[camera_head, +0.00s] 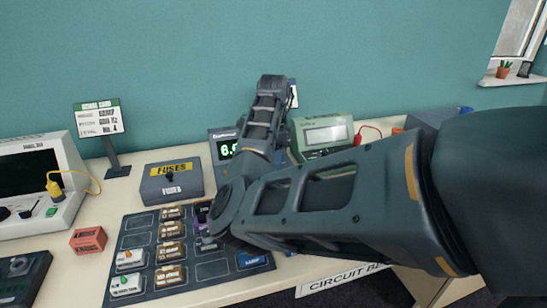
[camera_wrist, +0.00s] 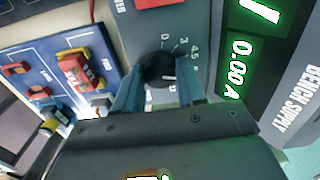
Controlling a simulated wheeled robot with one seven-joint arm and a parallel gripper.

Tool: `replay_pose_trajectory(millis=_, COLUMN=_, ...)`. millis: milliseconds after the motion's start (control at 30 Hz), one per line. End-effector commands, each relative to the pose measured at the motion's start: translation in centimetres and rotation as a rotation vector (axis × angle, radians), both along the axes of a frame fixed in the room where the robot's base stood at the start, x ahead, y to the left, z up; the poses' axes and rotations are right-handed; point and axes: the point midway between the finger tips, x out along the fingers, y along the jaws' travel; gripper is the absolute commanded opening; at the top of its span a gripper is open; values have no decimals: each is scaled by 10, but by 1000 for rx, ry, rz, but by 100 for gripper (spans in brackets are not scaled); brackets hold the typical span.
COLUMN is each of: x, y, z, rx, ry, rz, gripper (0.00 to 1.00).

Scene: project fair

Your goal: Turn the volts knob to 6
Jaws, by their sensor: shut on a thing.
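The bench supply (camera_head: 219,137) stands at the back of the table in the head view, partly hidden by my arm. Its green display (camera_head: 226,150) shows a 6 at its left; the rest is covered. In the wrist view the black volts knob (camera_wrist: 157,62) sits on the grey panel, beside a printed scale where 0, 3 and 4.5 can be read. A pale mark shows on the knob; which number it faces I cannot tell. My gripper (camera_wrist: 158,80) is shut on the knob, one finger on each side. The display there reads 0.00A, with part of another digit (camera_wrist: 260,10).
A grey fuses box (camera_head: 172,186) stands left of the supply, a meter (camera_head: 325,134) right of it. A dark circuit board (camera_head: 135,236) with several blocks lies in front, under my arm. An oscilloscope (camera_head: 68,150) and a sign (camera_head: 98,118) stand at left.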

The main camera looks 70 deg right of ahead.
Motion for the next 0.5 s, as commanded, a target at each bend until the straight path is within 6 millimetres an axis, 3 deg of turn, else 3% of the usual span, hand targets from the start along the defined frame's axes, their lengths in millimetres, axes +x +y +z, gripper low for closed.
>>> replay_pose_trajectory(millis=467, x=0, y=0, z=0, rx=-1, ry=0, rz=-14, gripper=9)
replay_pose_trajectory(millis=500, x=0, y=0, z=0, rx=-1, ry=0, rz=-14, gripper=41)
